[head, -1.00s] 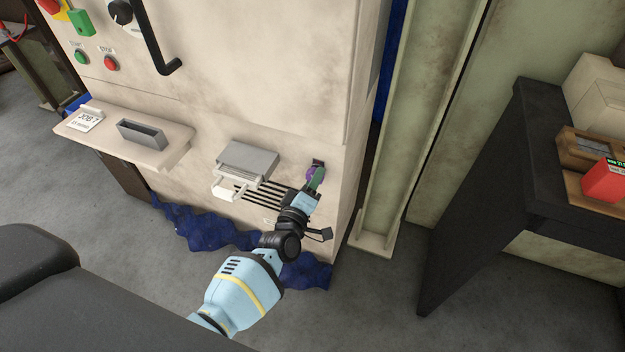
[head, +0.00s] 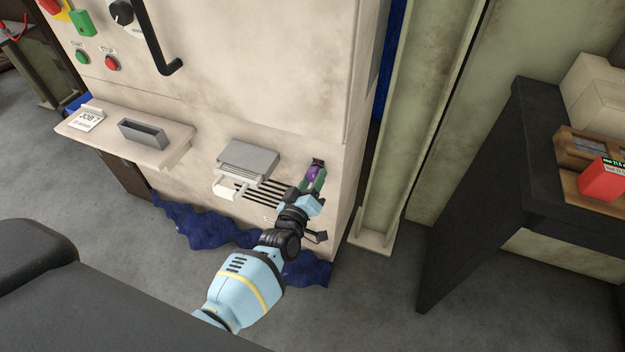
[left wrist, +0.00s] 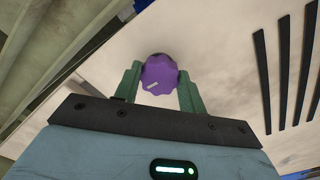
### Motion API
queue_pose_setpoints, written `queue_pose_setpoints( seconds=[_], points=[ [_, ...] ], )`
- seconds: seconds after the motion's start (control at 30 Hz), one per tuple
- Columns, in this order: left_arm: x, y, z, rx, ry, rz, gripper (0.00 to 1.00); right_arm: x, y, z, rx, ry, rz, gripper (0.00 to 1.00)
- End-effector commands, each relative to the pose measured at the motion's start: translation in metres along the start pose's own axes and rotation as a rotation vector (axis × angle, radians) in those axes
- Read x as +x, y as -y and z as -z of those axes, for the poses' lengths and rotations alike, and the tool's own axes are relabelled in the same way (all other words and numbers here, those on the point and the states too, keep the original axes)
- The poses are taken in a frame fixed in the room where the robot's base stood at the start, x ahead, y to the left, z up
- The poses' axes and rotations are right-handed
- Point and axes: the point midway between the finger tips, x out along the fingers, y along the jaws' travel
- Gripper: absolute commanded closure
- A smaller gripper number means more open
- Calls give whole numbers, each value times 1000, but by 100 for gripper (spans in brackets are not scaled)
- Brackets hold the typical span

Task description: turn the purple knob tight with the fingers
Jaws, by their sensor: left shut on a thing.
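The purple knob (head: 313,172) is on the lower right of the cream machine's front (head: 255,70), right of the black vent slots. In the left wrist view the knob (left wrist: 160,74) is a scalloped purple disc with a small pale mark at its lower left. My left gripper (head: 314,178) has its green fingers around the knob. In the left wrist view the left gripper (left wrist: 160,82) has one finger on each side of the knob, shut on it. The fingers cover parts of the knob's sides. My right gripper is not in view.
A grey box with a white tray (head: 228,190) juts from the machine left of the knob. A shelf (head: 165,150) with a job card is farther left. A pale green post (head: 405,130) stands to the right, then a dark bench (head: 530,150). Blue cloth (head: 200,228) lies along the machine's foot.

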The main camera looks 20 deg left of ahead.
Motion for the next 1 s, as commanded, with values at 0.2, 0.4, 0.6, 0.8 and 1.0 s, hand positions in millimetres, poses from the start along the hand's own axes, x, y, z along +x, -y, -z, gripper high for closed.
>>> queue_pose_setpoints(
  seconds=[0.2, 0.4, 0.6, 0.8, 1.0],
  points=[
    [0, 0, 0, -2, 1, 0, 56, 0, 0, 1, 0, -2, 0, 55],
    [0, 0, 0, -2, 1, 0, 38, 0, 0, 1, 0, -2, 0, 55],
    [0, 0, 0, -2, 0, 0, 38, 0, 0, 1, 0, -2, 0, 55],
    [-14, 0, 0, -2, 1, 1, 38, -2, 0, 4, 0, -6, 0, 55],
    [-44, 0, 0, -2, 1, 1, 38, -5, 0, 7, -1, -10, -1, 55]
  ],
)
